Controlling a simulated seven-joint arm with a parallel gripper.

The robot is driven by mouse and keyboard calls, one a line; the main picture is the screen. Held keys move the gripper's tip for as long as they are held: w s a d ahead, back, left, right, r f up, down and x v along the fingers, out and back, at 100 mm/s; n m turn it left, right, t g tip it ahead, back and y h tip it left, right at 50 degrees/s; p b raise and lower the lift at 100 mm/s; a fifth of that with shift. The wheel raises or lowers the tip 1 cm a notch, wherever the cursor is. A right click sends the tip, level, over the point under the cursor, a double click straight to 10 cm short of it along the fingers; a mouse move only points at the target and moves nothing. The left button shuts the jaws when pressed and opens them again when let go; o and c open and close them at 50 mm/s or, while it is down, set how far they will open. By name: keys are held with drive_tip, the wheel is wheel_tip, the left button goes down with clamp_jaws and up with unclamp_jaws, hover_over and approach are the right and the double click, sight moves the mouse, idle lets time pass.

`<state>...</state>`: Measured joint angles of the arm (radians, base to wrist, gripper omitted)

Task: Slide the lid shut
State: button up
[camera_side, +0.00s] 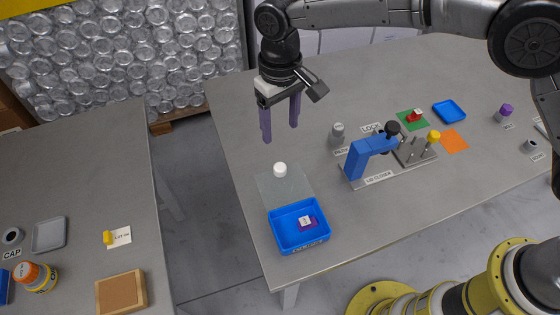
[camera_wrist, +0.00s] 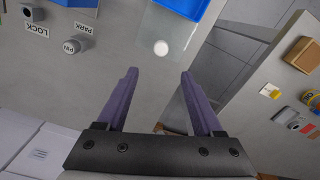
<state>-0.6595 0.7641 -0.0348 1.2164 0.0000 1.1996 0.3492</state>
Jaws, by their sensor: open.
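A clear lid (camera_side: 290,188) with a white knob (camera_side: 279,170) lies flat behind the open blue box (camera_side: 272,232) near the table's front-left edge. My gripper (camera_side: 280,131) is open and empty, fingers pointing down, raised above the table near the knob. In the wrist view the knob (camera_wrist: 161,48) shows just beyond and between the fingertips (camera_wrist: 159,74), apart from them. The lid (camera_wrist: 178,30) and part of the blue box (camera_wrist: 190,7) show there too.
A blue lever press (camera_side: 362,155) on a grey base stands to the right, with a grey pin holder (camera_side: 337,134) near it. Green and orange (camera_side: 454,140) mats and a blue tray (camera_side: 449,111) lie farther right. A second table stands left, across a gap.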

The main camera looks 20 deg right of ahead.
sight(280, 166)
wheel_tip(280, 166, down, 14)
drive_tip(key=shift+s+a+r, duration=0.1)
drive_tip(key=shift+r, duration=0.15)
idle(0.3)
clamp_jaws()
drive_tip(key=shift+r, duration=0.1)
idle(1.3)
